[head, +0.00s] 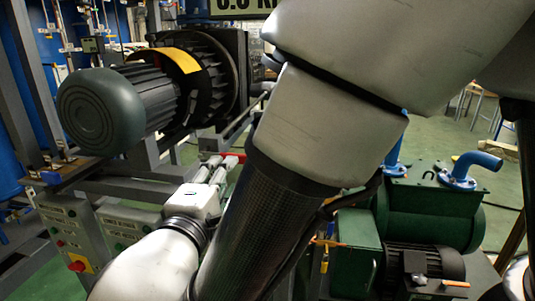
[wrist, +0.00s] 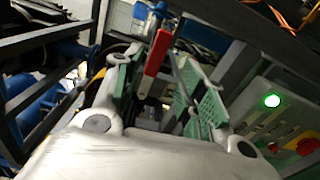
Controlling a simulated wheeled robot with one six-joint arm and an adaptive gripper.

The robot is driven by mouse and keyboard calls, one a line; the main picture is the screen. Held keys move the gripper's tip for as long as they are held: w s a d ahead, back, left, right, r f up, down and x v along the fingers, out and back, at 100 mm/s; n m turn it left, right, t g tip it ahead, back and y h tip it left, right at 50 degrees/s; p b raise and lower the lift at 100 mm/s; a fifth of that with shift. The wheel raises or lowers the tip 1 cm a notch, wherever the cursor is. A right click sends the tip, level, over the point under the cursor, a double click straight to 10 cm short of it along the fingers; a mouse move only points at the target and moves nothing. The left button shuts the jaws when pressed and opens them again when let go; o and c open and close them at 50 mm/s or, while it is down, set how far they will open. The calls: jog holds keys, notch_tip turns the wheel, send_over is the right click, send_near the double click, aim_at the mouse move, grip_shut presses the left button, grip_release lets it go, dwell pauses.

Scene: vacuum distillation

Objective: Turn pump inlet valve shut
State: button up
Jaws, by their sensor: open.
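The red valve handle (wrist: 158,52) shows in the wrist view, reaching up toward a blue fitting (wrist: 157,10). In the head view a red piece that looks like the same handle (head: 236,156) shows just beyond my fingers, partly hidden by them and by my arm. My gripper (head: 222,166) is open. In the wrist view its green-padded fingers (wrist: 153,72) stand on either side of the handle, with gaps visible. I cannot tell how deep the handle sits between them. The valve body is mostly hidden.
A large motor (head: 115,103) sits on a grey frame above left of my gripper. Control boxes (head: 125,226) stand below left; a panel with a lit green lamp (wrist: 271,101) is at right in the wrist view. A green pump unit (head: 430,205) stands at right.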

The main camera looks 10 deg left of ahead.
jog(key=shift+m, duration=0.6)
jog(key=w, duration=0.8)
jog(key=shift+d+r, duration=0.2)
jog(key=shift+d, duration=0.2)
jog(key=shift+s, duration=0.1)
jog(key=shift+c, duration=0.2)
grip_shut()
